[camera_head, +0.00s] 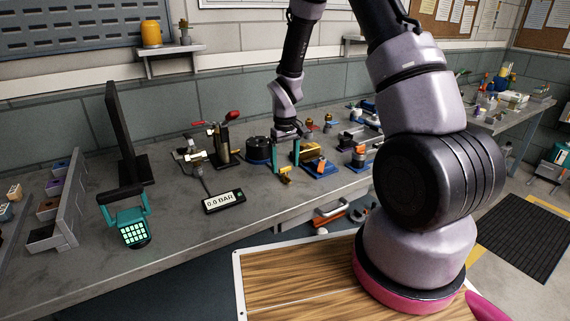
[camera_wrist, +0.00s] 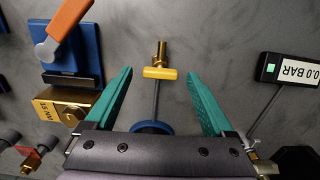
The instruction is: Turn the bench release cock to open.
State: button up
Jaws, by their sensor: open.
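A small brass fitting with a yellow cross handle, which looks like the bench release cock (camera_wrist: 160,72), lies between my fingers in the wrist view. Its yellow handle lies crosswise, and a thin dark line runs from it to a round blue-edged base partly hidden by my gripper. In the head view the yellow cock (camera_head: 285,179) shows just below my fingertips. My gripper (camera_wrist: 159,77) is open, with one teal finger on each side of the handle and a gap to both. It points down at the bench in the head view (camera_head: 284,162).
A display (camera_head: 224,201) reads 0.0 BAR. A blue block with an orange lever (camera_wrist: 70,50) stands close left of my fingers in the wrist view. A red-handled valve (camera_head: 230,117) stands left of my gripper.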

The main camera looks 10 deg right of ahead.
notch_tip(320, 180, up, 10)
jog(key=shift+r, duration=0.15)
jog(key=shift+r, duration=0.1)
dwell(0.3)
notch_tip(320, 180, up, 10)
jog(key=m+t, duration=0.2)
send_over(285, 167)
jog(key=s+d, duration=0.2)
jog(key=s, duration=0.1)
jog(key=s+d+r+m+t+y, duration=0.1)
jog(key=s+d+r+m, duration=0.1)
jog(key=s+r, duration=0.5)
jog(key=s+d+r+m+t+y, duration=0.1)
jog(key=s+r+m+t, duration=0.3)
jog(key=s+r, duration=0.5)
jog(key=s+d, duration=0.1)
jog(key=s, duration=0.2)
jog(key=shift+s+r, duration=0.3)
jog(key=shift+s, duration=0.05)
